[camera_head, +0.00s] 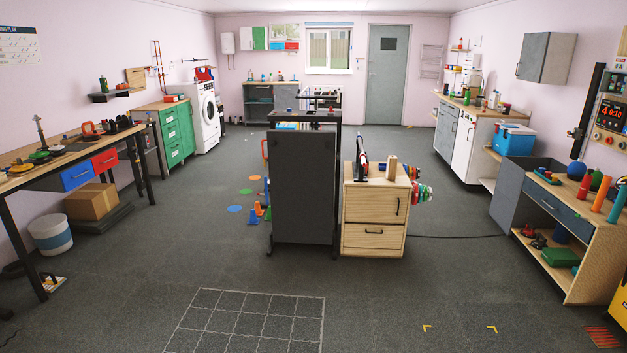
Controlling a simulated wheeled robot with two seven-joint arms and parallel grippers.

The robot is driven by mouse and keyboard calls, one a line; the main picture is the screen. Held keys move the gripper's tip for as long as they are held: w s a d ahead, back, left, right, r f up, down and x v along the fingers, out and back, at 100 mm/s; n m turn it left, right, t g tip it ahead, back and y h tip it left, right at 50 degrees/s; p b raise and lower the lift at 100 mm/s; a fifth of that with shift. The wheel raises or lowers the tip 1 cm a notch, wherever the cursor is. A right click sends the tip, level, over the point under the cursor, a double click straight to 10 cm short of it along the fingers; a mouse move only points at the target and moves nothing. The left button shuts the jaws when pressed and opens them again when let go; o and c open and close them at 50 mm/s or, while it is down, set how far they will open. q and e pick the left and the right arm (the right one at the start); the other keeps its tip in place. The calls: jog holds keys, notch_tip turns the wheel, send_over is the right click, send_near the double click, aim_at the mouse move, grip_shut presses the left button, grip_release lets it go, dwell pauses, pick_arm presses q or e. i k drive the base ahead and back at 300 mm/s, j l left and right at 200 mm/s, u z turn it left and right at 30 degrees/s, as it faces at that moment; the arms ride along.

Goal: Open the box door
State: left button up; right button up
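Neither of my grippers shows in the head view. I cannot tell for certain which thing is the box with the door. A small white box (227,43) is fixed to the back wall at the left. A closed-looking brown cardboard box (91,201) sits under the left workbench.
A tall dark panel (303,188) and a wooden drawer cabinet (374,217) stand mid-room. A left workbench (20,180) holds several plates. A right workbench (565,223) carries coloured cylinders. The front floor, with a white grid (245,322), is clear.

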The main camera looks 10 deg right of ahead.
aim_at(370, 204)
jog(key=i+z, duration=0.3)
jog(key=i, duration=0.65)
jog(key=i+z, duration=0.25)
jog(key=i, duration=0.65)
